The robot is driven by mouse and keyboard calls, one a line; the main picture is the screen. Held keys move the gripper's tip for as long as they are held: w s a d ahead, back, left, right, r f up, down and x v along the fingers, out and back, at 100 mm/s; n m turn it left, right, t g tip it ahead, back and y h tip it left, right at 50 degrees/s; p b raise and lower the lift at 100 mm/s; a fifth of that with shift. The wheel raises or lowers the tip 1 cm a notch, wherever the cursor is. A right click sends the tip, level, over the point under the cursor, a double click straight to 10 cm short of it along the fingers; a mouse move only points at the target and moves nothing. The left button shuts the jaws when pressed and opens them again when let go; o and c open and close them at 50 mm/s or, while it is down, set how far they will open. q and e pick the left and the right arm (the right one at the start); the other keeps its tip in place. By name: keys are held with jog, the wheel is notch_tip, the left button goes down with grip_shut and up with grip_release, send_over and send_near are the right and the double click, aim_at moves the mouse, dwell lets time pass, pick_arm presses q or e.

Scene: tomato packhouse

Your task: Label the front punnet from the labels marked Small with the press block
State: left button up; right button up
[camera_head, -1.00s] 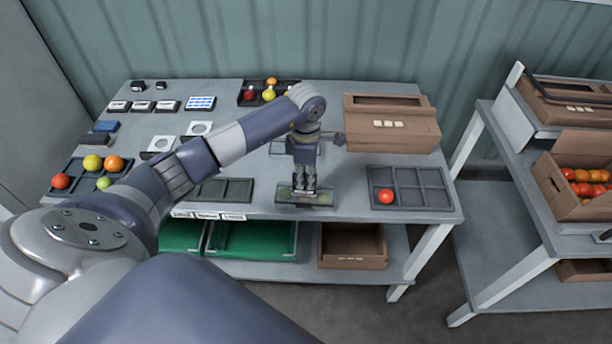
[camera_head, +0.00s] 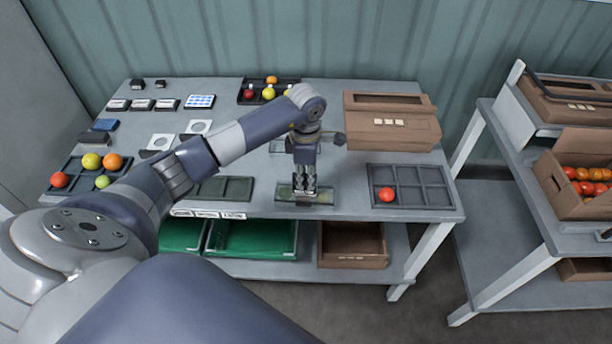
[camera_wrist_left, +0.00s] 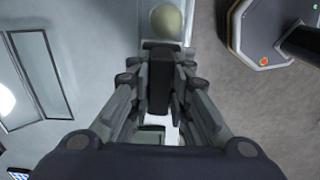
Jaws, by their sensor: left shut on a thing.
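The front punnet (camera_head: 325,198) is a low clear tray near the front edge of the table. My left gripper (camera_head: 304,190) points straight down over its middle, and its fingertips hide part of it. In the left wrist view the gripper (camera_wrist_left: 158,100) is shut on a dark block (camera_wrist_left: 158,80), which looks like the press block. A pale round fruit (camera_wrist_left: 167,22) shows just beyond the block. Whether the block touches the punnet or a label is there, I cannot tell. Three small label holders (camera_head: 141,104) stand at the back left; their words are unreadable. My right gripper is out of view.
Another clear punnet (camera_head: 278,147) lies behind the arm. A dark divided tray (camera_head: 410,187) with a red tomato is to the right, and a cardboard box (camera_head: 392,133) is behind it. The table front edge is close.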

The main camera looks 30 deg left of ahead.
pick_arm(q)
jog(key=shift+f, duration=0.2)
dwell(0.6)
jog(key=shift+s+f+b, duration=0.1)
jog(key=shift+b, duration=0.25)
dwell(0.4)
jog(key=shift+r+p, duration=0.55)
jog(key=shift+r, duration=0.3)
jog(key=shift+r+p, duration=1.1)
jog(key=shift+r, duration=1.1)
